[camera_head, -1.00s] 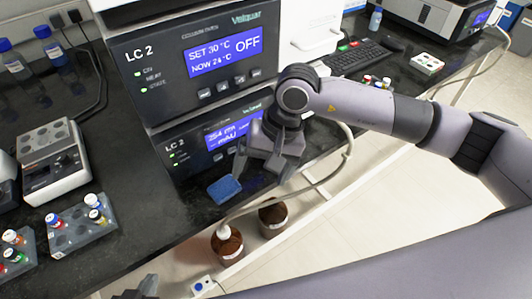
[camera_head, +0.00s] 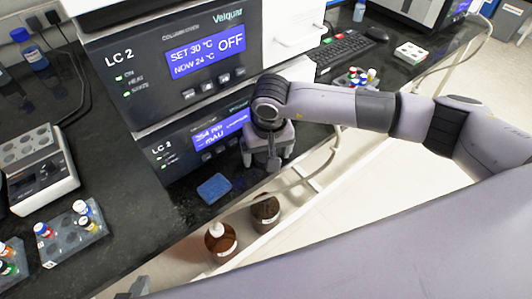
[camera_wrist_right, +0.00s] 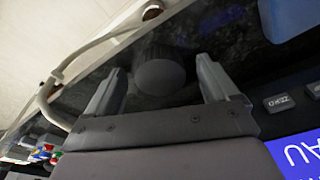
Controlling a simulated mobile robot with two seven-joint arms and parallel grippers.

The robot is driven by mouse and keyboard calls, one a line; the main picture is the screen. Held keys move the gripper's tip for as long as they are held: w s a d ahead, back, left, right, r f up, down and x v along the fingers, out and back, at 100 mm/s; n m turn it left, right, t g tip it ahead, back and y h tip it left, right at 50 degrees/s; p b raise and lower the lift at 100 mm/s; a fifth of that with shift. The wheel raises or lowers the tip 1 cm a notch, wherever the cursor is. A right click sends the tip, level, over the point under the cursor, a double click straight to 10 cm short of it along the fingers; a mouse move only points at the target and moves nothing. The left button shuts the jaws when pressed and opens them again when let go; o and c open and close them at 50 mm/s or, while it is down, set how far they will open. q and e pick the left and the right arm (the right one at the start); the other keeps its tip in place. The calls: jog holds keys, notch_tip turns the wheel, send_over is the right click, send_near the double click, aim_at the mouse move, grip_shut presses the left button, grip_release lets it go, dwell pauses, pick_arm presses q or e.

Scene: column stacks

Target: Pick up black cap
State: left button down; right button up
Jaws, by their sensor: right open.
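The black cap (camera_wrist_right: 160,72) is a dark ribbed round piece on the black counter in the right wrist view. It lies between the two fingers of my right gripper (camera_wrist_right: 158,84), with a gap on each side. In the head view my right gripper (camera_head: 262,166) points down at the counter edge in front of the lower LC 2 unit, and the cap is hidden there. The right gripper is open and empty. Only a grey tip of my left gripper (camera_head: 140,288) shows at the bottom edge, so its jaws cannot be judged.
A blue sponge-like block (camera_head: 213,188) lies left of the right gripper. The lower LC 2 unit (camera_head: 180,157) stands close behind. Brown bottles (camera_head: 220,240) stand below the counter edge. A vial rack (camera_head: 72,238) and a grey device (camera_head: 40,170) are at left.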

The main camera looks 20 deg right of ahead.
jog(key=c, duration=1.1)
